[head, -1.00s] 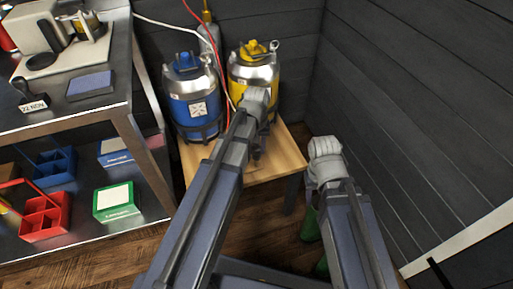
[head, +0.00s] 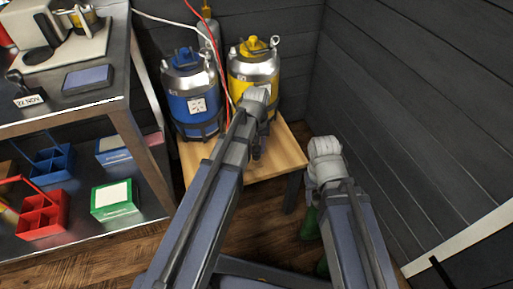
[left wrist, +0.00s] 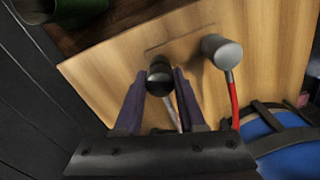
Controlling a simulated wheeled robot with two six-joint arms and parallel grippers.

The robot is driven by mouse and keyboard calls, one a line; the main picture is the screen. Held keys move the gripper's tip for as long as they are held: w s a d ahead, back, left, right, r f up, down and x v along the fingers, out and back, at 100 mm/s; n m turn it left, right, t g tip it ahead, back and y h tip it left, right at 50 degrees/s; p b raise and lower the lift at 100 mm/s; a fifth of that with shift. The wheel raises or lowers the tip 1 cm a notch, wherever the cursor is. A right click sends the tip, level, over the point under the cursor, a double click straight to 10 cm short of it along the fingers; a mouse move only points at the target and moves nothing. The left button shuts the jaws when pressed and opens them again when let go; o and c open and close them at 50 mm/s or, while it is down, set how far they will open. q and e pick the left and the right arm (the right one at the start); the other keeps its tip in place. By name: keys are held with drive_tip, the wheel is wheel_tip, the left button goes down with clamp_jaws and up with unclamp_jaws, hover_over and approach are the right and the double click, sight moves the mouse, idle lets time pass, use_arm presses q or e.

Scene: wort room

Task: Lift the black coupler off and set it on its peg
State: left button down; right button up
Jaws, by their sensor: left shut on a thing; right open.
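The black coupler (left wrist: 159,79) is between the fingers of my left gripper (left wrist: 160,85) in the left wrist view, and the fingers are shut on it. A pale hose runs from it beneath the gripper. It is over or on the wooden stand (left wrist: 110,65); I cannot tell whether it touches a peg. A grey coupler (left wrist: 221,51) with a red hose is close beside it. In the head view my left gripper (head: 257,148) is low over the stand (head: 290,155), in front of the yellow keg (head: 250,66). My right gripper's fingers are hidden behind its arm.
The blue keg (head: 190,80) stands left of the yellow keg. A metal shelf (head: 115,105) with a red caddy (head: 42,215) and a green box (head: 114,199) is at left. Green objects (head: 311,224) are under my right arm. A dark wall (head: 420,110) closes the right.

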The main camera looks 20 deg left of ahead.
use_arm(q)
drive_tip(key=shift+f+b, duration=0.5)
idle(0.8)
drive_tip(key=shift+c, duration=2.1)
unclamp_jaws()
drive_tip(key=shift+o, duration=0.3)
drive_tip(key=o, duration=0.4)
drive_tip(key=shift+c, duration=0.2)
drive_tip(key=shift+r+p, duration=3.55)
